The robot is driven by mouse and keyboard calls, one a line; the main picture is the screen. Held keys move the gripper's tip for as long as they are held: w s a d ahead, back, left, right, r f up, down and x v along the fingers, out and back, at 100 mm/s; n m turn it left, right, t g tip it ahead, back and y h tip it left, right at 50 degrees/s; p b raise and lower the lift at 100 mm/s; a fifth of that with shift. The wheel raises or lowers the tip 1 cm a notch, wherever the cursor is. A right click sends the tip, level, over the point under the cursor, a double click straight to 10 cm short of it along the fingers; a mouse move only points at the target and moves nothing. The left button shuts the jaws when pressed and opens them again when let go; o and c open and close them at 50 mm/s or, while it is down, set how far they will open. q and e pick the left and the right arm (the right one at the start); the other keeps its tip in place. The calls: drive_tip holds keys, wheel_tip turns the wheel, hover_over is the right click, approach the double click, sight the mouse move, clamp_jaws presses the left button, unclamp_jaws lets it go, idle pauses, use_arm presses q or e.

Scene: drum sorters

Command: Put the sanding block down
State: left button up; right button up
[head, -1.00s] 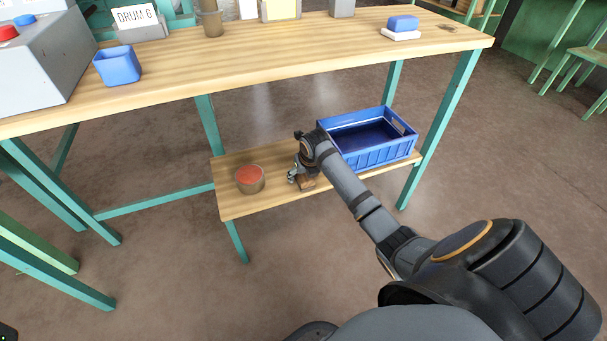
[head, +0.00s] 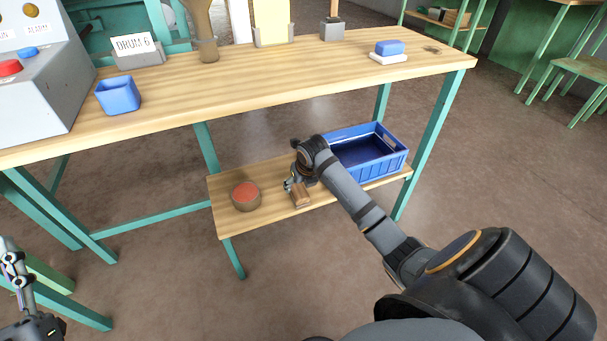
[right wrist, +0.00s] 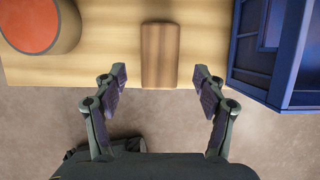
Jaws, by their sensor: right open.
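The sanding block, a brown wooden block (head: 300,196), lies on the lower shelf (head: 270,218) of the workbench, between the round tub and the blue crate. It also shows in the right wrist view (right wrist: 160,55). My right gripper (head: 291,186) is open right by the block. In the right wrist view its two fingers (right wrist: 160,78) stand apart on either side of the block's near end, with a gap on each side. My left gripper (head: 12,265) shows at the lower left edge of the head view, away from the bench; its jaw state is unclear.
A round tub with a red-orange top (head: 246,196) stands left of the block. A blue crate (head: 372,172) stands to the right. The benchtop above (head: 250,80) holds a blue cup (head: 118,95), a DRUM 6 sign (head: 135,45) and a blue block on a white pad (head: 389,50).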

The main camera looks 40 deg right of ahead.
drive_tip(key=p+v, duration=0.1)
drive_tip(key=v, duration=0.2)
drive_tip(key=shift+r, duration=0.1)
drive_tip(key=s+a+f+m+t+y+p, duration=0.15)
drive_tip(key=s+a+m+t, duration=0.3)
drive_tip(key=a+m, duration=0.85)
use_arm(q)
wheel_tip(320, 180, down, 24)
drive_tip(key=n+g+y, duration=0.1)
drive_tip(key=g, duration=1)
drive_tip(key=shift+w, duration=0.3)
use_arm(e)
drive_tip(key=s+r+m+t, duration=0.2)
drive_tip(key=r+m, duration=0.1)
drive_tip(key=m, duration=0.7)
drive_tip(key=s+a+r+m+t, duration=0.1)
drive_tip(key=s+r+m+t, duration=0.2)
drive_tip(key=m, duration=0.6)
drive_tip(key=shift+s+a+r+m+t, duration=0.15)
drive_tip(key=shift+s+a+m+t, duration=0.15)
drive_tip(key=shift+m+t, duration=0.1)
use_arm(q)
drive_tip(key=shift+r, duration=0.15)
use_arm(e)
drive_tip(key=shift+y, duration=0.25)
